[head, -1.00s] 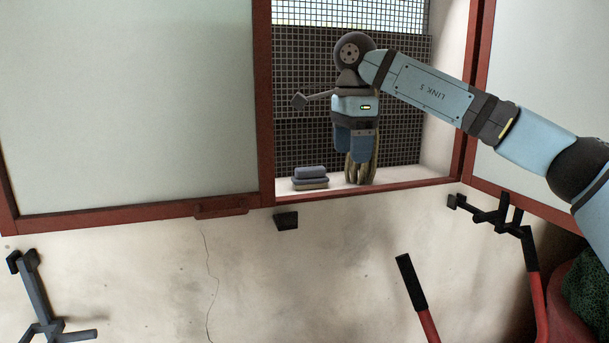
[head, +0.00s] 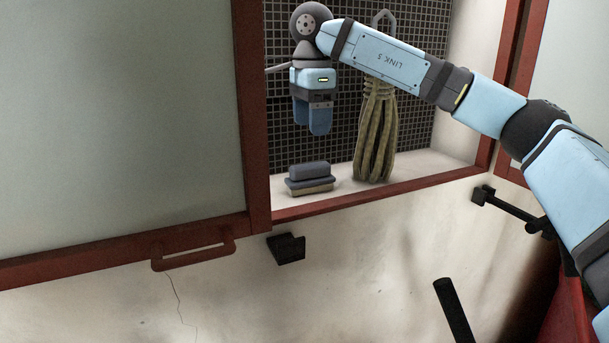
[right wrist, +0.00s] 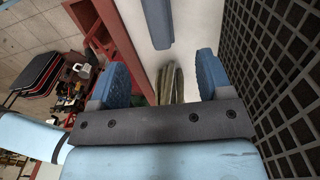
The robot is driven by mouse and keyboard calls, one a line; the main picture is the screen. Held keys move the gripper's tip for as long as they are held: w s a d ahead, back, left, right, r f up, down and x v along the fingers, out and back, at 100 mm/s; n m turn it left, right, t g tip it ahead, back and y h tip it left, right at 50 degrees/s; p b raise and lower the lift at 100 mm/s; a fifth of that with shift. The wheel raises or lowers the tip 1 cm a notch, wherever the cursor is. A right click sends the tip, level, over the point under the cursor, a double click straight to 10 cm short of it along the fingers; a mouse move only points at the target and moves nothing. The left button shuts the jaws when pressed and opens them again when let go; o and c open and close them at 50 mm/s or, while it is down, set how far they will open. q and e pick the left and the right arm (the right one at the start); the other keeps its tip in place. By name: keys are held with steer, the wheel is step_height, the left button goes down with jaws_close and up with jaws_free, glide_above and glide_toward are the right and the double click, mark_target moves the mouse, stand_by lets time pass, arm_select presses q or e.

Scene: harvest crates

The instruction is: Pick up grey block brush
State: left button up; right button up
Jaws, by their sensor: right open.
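The grey block brush (head: 310,170) has a blue-grey back and a pale tan bristle base. It lies flat on the white sill of the wall niche. Its blue-grey edge also shows at the top of the right wrist view (right wrist: 158,22). My right gripper (head: 312,130) points down above the brush, with a visible gap between fingertips and brush. Its blue fingers are apart and empty, as the right wrist view (right wrist: 163,78) also shows. My left gripper is not in view.
A tan looped bundle (head: 375,140) hangs or stands just right of the brush. A dark mesh (head: 410,125) backs the niche. A red frame (head: 256,110) borders it on the left, beside a pale panel. A black bracket (head: 287,248) sits on the wall below.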

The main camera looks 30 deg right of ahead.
mark_target(310, 164)
steer(key=f, duration=0.6)
steer(key=shift+s, duration=0.25)
steer(key=shift+w+f, duration=0.15)
steer(key=shift+f, duration=2.8)
steer(key=shift+a, duration=0.1)
steer(key=c, duration=1)
steer(key=shift+r, duration=0.15)
step_height(310, 164, up, 20)
steer(key=shift+f+p, duration=0.1)
steer(key=shift+p, duration=0.5)
